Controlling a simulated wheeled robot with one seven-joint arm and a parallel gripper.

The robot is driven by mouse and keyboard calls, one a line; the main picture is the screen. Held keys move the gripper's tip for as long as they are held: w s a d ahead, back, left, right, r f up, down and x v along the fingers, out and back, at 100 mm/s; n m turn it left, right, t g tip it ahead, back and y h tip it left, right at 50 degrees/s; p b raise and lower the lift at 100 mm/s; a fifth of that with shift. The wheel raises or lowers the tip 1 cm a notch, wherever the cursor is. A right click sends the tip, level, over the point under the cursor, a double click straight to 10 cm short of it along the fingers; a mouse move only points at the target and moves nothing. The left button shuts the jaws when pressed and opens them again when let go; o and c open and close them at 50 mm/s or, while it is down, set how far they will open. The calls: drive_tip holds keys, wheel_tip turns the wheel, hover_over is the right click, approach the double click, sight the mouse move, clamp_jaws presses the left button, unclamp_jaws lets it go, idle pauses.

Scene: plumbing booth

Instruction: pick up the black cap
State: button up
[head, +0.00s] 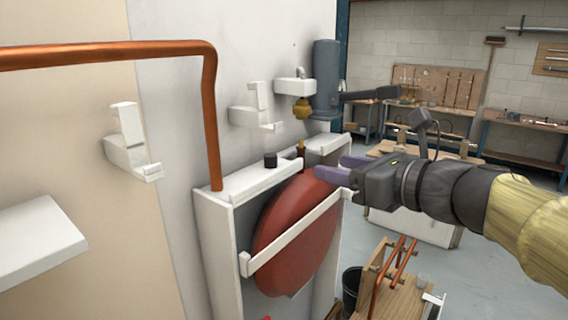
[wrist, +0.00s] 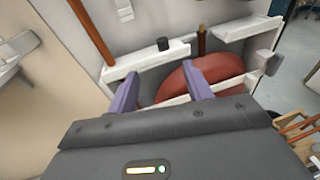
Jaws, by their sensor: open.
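The black cap (head: 270,160) is a small dark cylinder standing upright on the white ledge (head: 243,184) at the top of a white frame. It also shows in the wrist view (wrist: 163,44), on the ledge beyond my fingers and between their lines. My gripper (head: 335,168) is open and empty, with two purple fingers apart. It is to the right of the cap in the head view, in front of the frame. In the wrist view my gripper (wrist: 160,82) points toward the ledge, short of the cap.
A large red round vessel (head: 298,232) sits inside the frame behind a white crossbar (head: 290,236). A copper pipe (head: 210,120) comes down to the ledge left of the cap. A grey cylinder (head: 326,75) and white wall brackets (head: 255,107) are above. A wooden stand (head: 400,290) is lower right.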

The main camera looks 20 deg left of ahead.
drive_tip(key=shift+w+a, duration=0.1)
drive_tip(key=p, duration=0.3)
approach(273, 156)
drive_tip(key=r+x, duration=0.1)
drive_tip(key=x, duration=0.3)
drive_tip(key=shift+a+f, duration=0.15)
drive_tip(key=shift+f, duration=0.15)
drive_tip(key=p+x, duration=0.3)
drive_tip(key=x, duration=0.2)
drive_tip(key=shift+w+f, duration=0.2)
drive_tip(key=shift+s, duration=0.1)
clamp_jaws()
